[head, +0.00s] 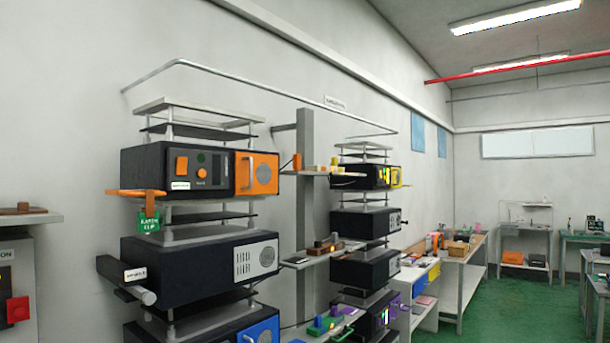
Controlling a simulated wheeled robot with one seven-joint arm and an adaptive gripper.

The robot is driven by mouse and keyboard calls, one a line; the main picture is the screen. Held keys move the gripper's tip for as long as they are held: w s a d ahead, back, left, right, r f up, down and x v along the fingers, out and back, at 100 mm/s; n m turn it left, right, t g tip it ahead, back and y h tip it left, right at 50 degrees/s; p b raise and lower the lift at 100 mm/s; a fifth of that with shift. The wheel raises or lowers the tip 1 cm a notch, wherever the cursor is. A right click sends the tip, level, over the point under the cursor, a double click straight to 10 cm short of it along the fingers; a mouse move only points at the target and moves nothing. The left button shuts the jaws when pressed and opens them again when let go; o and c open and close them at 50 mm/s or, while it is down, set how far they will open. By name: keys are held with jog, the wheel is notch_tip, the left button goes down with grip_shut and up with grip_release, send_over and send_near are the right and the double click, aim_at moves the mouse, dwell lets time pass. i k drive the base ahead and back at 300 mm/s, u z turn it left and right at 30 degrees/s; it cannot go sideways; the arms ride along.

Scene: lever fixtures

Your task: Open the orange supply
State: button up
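A black box unit (142,168) with an orange front panel (257,173) sits high on the near left rack. An orange lever bar (136,193) sticks out to the left at the unit's lower left corner. A green tag (148,222) with small white lettering hangs from it. An orange knob (202,173) shows on the black front. My gripper is not in view.
Below it are a black unit with a grey lever (140,295) and one with a blue panel (262,332). A second rack with a yellow-handled unit (396,176) stands farther right. Small shelves (305,259) lie between the racks. Green floor (507,305) is open at right.

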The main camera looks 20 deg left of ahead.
aim_at(254, 174)
jog(key=i, duration=0.7)
jog(key=u, duration=0.75)
jog(key=i, duration=0.45)
jog(key=u, duration=0.35)
